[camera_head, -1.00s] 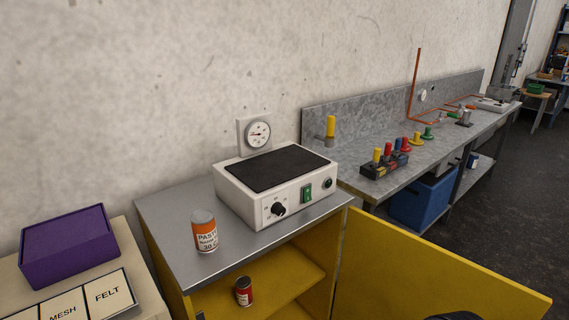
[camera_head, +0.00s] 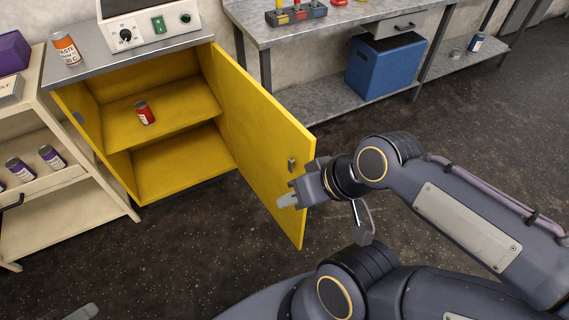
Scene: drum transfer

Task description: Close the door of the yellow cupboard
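The yellow cupboard (camera_head: 103,160) stands at the left with its front open. Its yellow door (camera_head: 255,130) is hinged on the cupboard's right side and stands wide open, swung out into the room. A small metal latch piece (camera_head: 292,164) shows near the door's free edge. My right gripper (camera_head: 288,193) is at that free edge, below the latch piece. A pale finger overlaps the door face; I cannot tell whether it touches, or how far apart the fingers are. A grey tip at the bottom left seems to be my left gripper (camera_head: 80,312), mostly out of frame.
A red can (camera_head: 145,112) stands on the cupboard's inner shelf. A paste can (camera_head: 66,49) and a white hotplate (camera_head: 150,28) stand on top. A cream shelf unit (camera_head: 105,205) is close on the left. Floor before the cupboard is clear.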

